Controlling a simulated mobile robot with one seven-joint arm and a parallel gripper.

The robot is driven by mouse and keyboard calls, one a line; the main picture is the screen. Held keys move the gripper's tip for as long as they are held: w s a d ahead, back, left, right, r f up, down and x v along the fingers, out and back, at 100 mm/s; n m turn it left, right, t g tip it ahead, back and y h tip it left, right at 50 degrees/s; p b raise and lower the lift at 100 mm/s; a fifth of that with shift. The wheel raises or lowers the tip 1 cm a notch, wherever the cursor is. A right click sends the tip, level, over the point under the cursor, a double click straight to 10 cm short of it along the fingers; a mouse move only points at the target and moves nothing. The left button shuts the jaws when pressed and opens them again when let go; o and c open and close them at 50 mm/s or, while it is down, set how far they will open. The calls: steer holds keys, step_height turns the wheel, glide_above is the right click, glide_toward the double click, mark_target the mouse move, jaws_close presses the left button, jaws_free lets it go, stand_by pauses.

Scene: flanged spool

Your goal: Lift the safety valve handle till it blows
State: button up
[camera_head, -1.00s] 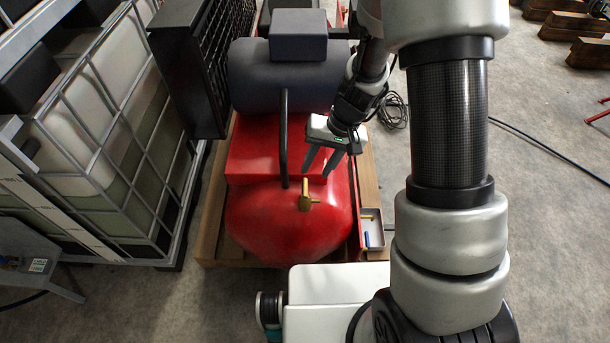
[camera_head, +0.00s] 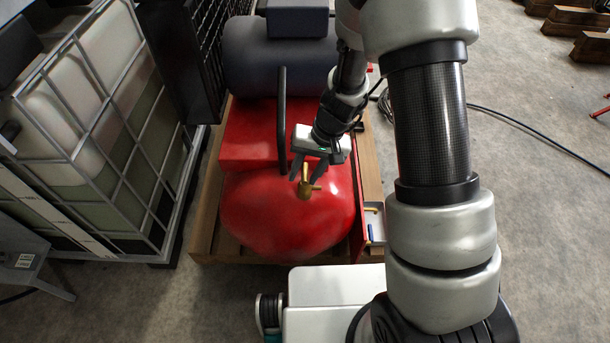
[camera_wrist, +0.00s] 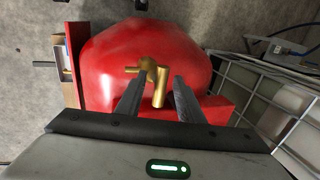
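The brass safety valve (camera_head: 305,187) stands on the near end of the red compressor tank (camera_head: 285,225). A short brass bar sticks out to its right in the head view. In the wrist view the valve (camera_wrist: 157,78) shows between and beyond the two fingertips, with the longer brass arm running toward the gripper. My gripper (camera_head: 306,178) is open, pointing down at the valve from above. Its fingers (camera_wrist: 155,90) lie on either side of the brass arm, with visible gaps. I cannot tell whether either finger touches it.
A dark upright bar (camera_head: 283,120) rises just left of my gripper. The dark blue motor housing (camera_head: 275,65) is behind. A small tray (camera_head: 374,224) with a blue item sits right of the tank. A caged liquid container (camera_head: 100,130) stands at left.

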jaws_close()
steer(key=shift+r+p, duration=0.6)
steer(key=shift+r, duration=0.35)
steer(key=shift+f+b, duration=0.85)
steer(key=shift+b, duration=0.1)
stand_by(1.9)
steer(key=shift+o, duration=1.6)
jaws_free()
